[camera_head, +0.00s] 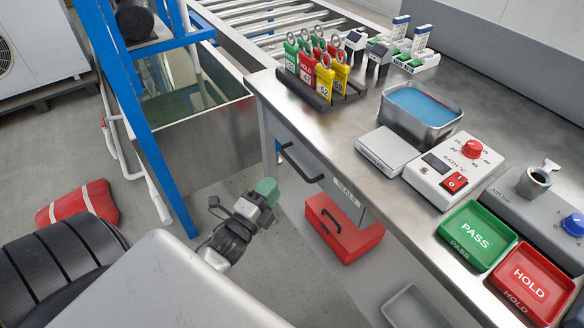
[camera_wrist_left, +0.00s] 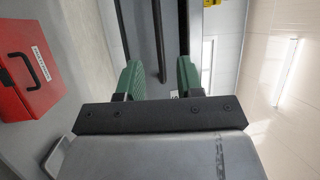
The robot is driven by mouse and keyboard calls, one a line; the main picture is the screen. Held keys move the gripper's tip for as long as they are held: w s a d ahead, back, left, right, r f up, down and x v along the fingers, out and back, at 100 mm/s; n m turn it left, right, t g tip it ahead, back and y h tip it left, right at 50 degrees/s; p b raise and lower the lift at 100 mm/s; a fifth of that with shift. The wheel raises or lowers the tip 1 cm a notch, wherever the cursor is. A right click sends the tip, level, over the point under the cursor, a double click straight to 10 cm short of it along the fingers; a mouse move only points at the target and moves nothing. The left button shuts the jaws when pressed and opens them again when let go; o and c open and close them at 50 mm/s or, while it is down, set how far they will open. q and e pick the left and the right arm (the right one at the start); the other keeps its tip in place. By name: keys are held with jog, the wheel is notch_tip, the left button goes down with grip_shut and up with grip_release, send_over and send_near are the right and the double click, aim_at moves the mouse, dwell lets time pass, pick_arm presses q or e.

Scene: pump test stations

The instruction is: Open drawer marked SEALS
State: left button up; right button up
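The grey drawer front (camera_head: 318,180) under the bench top carries a small label that seems to read SEALS (camera_head: 345,191). It looks closed. Its dark bar handle (camera_head: 300,163) sits left of the label. My left gripper (camera_head: 266,192) is in front of the drawer, a little short of the handle in the head view. In the left wrist view its green fingers (camera_wrist_left: 159,78) are spread apart, with a dark bar (camera_wrist_left: 159,40), apparently the handle, seen in the gap between them. Nothing is gripped. My right gripper is not in view.
A blue frame post (camera_head: 145,120) rises left of my gripper. The bench top holds a rack of coloured tags (camera_head: 318,85), a blue-filled metal tray (camera_head: 420,112), and PASS (camera_head: 474,236) and HOLD (camera_head: 530,283) bins.

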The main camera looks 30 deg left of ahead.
aim_at(292, 161)
pick_arm(q)
jog(key=w, duration=0.3)
jog(key=w+r, duration=0.1)
jog(key=w, duration=0.5)
jog(key=shift+w+r, duration=0.3)
grip_shut()
